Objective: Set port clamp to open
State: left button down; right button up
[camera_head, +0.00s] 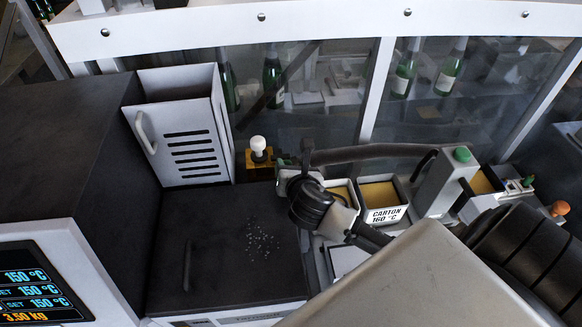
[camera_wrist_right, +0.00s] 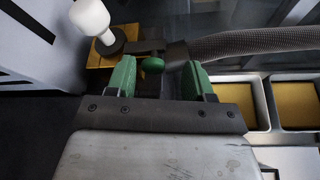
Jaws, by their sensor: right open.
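The port clamp (camera_wrist_right: 165,49) is a dark fitting at the end of a grey ribbed hose (camera_wrist_right: 250,42), with a round green knob (camera_wrist_right: 152,64) on its near side. In the head view the clamp (camera_head: 307,150) sits at the hose's left end, partly hidden by my right gripper. My right gripper (camera_wrist_right: 160,78) has green fingers, spread open. The green knob appears between the fingertips; I cannot tell if they touch it. In the head view the right gripper (camera_head: 284,165) is small and partly hidden by its wrist. My left gripper is not in view.
A white knob (camera_head: 258,146) on an orange block stands just left of the clamp. Bins labelled carton (camera_head: 386,213) lie to the right. A grey post with a green button (camera_head: 462,154) stands beyond them.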

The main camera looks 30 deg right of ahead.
jog(key=shift+a, duration=0.1)
jog(key=b+v, duration=0.2)
jog(key=v, duration=0.8)
jog(key=shift+s+b, duration=0.35)
jog(key=shift+s, duration=0.05)
jog(key=shift+r, duration=0.1)
